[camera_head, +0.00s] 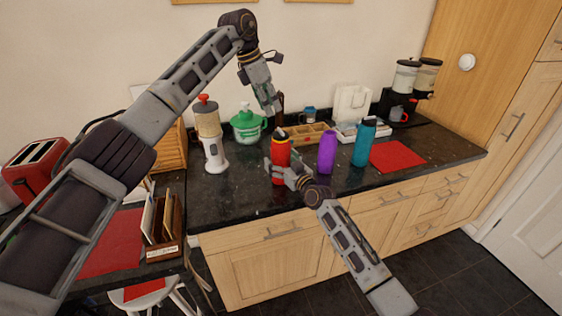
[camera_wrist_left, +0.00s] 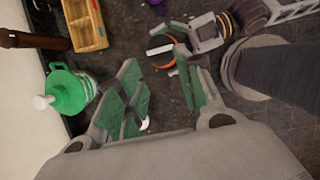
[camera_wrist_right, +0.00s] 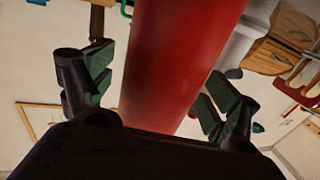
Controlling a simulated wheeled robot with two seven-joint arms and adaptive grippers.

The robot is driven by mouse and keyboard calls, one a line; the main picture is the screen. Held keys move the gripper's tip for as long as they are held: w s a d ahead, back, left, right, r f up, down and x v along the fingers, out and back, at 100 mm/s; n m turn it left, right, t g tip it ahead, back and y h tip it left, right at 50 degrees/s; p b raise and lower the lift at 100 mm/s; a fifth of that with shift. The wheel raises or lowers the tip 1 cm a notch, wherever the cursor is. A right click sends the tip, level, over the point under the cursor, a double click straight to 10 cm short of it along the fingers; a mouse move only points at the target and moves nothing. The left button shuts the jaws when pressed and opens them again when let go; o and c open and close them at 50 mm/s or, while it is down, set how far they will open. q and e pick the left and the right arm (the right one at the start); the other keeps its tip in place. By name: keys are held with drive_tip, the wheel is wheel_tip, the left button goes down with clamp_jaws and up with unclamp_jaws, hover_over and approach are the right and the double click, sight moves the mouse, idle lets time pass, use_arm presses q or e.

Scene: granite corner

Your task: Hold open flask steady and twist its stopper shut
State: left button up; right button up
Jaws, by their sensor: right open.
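The red flask (camera_head: 279,172) stands upright near the front of the dark counter, with an orange and black top (camera_head: 281,136). I cannot tell from here how the stopper sits. My right gripper (camera_head: 280,170) is open at the flask's lower body. In the right wrist view, the red body (camera_wrist_right: 185,60) fills the space between its parted fingers. My left gripper (camera_head: 270,108) is higher, above and behind the flask. In the left wrist view its fingers (camera_wrist_left: 160,85) are spread and empty. An orange rim (camera_wrist_left: 168,40) shows beyond them, apart from them.
A purple bottle (camera_head: 327,152) and a teal bottle (camera_head: 364,143) stand right of the flask. A wooden box (camera_head: 305,134) lies behind. A red mat (camera_head: 398,156) lies clear at right.

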sight(280, 130)
drive_tip(key=shift+c, duration=0.5)
drive_tip(key=c, duration=1.2)
use_arm(q)
drive_tip(key=shift+o, duration=0.6)
use_arm(e)
drive_tip(key=shift+c, duration=0.6)
use_arm(q)
drive_tip(key=o, duration=0.5)
drive_tip(key=shift+a+r, duration=0.2)
drive_tip(key=shift+r, duration=0.05)
drive_tip(key=shift+o, duration=0.3)
drive_tip(key=shift+s+a+r+h, duration=0.15)
drive_tip(key=shift+a+r, duration=0.15)
drive_tip(key=shift+r, duration=0.2)
drive_tip(key=shift+a+r+h, duration=0.15)
drive_tip(key=shift+a+r, duration=0.15)
drive_tip(key=shift+r, duration=0.15)
drive_tip(key=shift+x, duration=6)
